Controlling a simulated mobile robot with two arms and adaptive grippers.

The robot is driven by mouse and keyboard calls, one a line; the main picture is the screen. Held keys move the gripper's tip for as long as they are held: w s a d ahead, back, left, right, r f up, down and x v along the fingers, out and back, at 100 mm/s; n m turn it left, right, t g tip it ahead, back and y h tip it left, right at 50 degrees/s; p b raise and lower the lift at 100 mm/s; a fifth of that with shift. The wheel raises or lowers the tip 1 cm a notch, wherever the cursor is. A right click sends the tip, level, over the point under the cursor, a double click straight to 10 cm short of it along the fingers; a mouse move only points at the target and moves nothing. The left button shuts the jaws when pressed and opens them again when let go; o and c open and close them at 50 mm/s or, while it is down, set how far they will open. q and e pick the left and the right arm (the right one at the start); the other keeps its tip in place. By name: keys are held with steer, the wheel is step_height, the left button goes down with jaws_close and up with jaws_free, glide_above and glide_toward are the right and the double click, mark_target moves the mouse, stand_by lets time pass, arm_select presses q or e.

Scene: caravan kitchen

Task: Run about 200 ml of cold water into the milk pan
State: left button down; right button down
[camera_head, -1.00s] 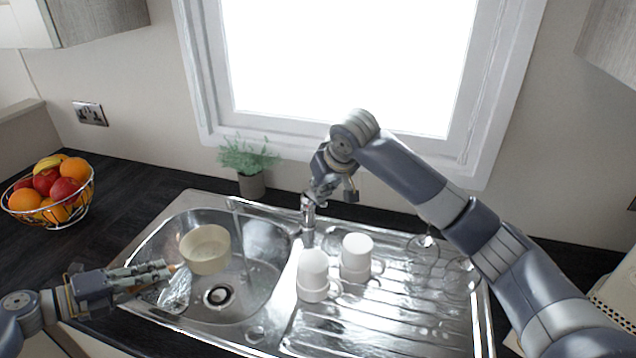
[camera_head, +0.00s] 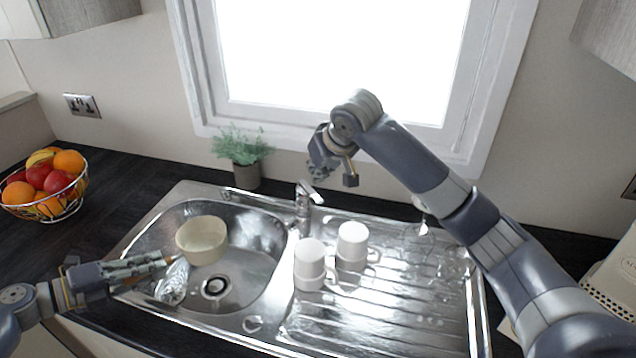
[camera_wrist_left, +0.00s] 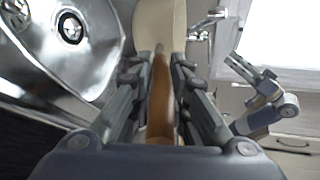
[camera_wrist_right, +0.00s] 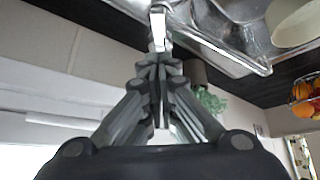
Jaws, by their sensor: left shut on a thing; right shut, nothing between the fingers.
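The cream milk pan (camera_head: 203,246) is held over the left sink bowl, roughly upright; it also shows in the left wrist view (camera_wrist_left: 158,22). My left gripper (camera_head: 170,262) is shut on its brown handle (camera_wrist_left: 161,100). I cannot make out water in the pan. The chrome tap (camera_head: 304,208) stands at the back of the sink, right of the pan; it shows beyond the fingertips in the right wrist view (camera_wrist_right: 158,28). My right gripper (camera_head: 320,174) is shut and empty, just above the tap and apart from it. I see no clear stream from the tap.
Two white mugs (camera_head: 309,262) (camera_head: 352,243) stand upside down on the drainer (camera_head: 400,310). A potted plant (camera_head: 244,165) stands behind the sink, below the window. A fruit basket (camera_head: 45,190) is at the far left.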

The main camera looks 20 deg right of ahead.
arm_select(q)
steer(key=shift+r, duration=0.3)
arm_select(e)
steer(key=v, duration=0.9)
steer(key=shift+s, duration=0.6)
